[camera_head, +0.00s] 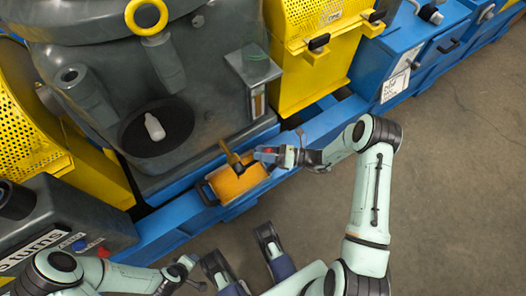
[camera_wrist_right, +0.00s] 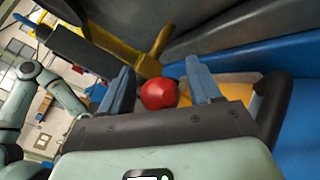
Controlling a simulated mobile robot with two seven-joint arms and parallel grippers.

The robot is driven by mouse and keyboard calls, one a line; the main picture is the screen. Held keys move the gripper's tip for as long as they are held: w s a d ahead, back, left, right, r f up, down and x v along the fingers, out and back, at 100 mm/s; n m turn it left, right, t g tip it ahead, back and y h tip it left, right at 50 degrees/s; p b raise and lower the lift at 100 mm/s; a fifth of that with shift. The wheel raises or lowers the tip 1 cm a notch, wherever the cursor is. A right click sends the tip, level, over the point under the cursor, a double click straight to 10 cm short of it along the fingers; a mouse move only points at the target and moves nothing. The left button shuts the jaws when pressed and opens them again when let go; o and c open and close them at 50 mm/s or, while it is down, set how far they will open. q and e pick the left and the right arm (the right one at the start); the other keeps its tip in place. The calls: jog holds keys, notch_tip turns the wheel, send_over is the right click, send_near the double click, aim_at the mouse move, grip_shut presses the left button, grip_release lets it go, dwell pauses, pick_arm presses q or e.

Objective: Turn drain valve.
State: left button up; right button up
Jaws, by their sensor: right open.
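The drain valve shows as a brass-yellow piece (camera_head: 232,158) low on the grey machine's front, above an orange tray (camera_head: 228,187). A red ball-shaped knob (camera_wrist_right: 158,93) shows between the fingers of my right gripper (camera_wrist_right: 161,72) in the right wrist view. In the head view, my right gripper (camera_head: 266,154) is just right of the brass piece and the red shows at its fingertips. The jaws are open, with small gaps beside the knob. How the knob joins the valve is hidden. My left gripper (camera_head: 190,268) is at the lower left, away from the valve; its jaws are unclear.
A blue frame beam (camera_head: 170,225) runs along the machine's foot beside the tray. A black round pan (camera_head: 157,130) with a white bottle (camera_head: 154,127) is further up. A yellow perforated guard (camera_head: 305,75) stands upper right. The floor (camera_head: 460,200) at right is clear.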

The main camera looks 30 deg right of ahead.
grip_shut()
jog(key=shift+s, duration=0.1)
dwell(0.7)
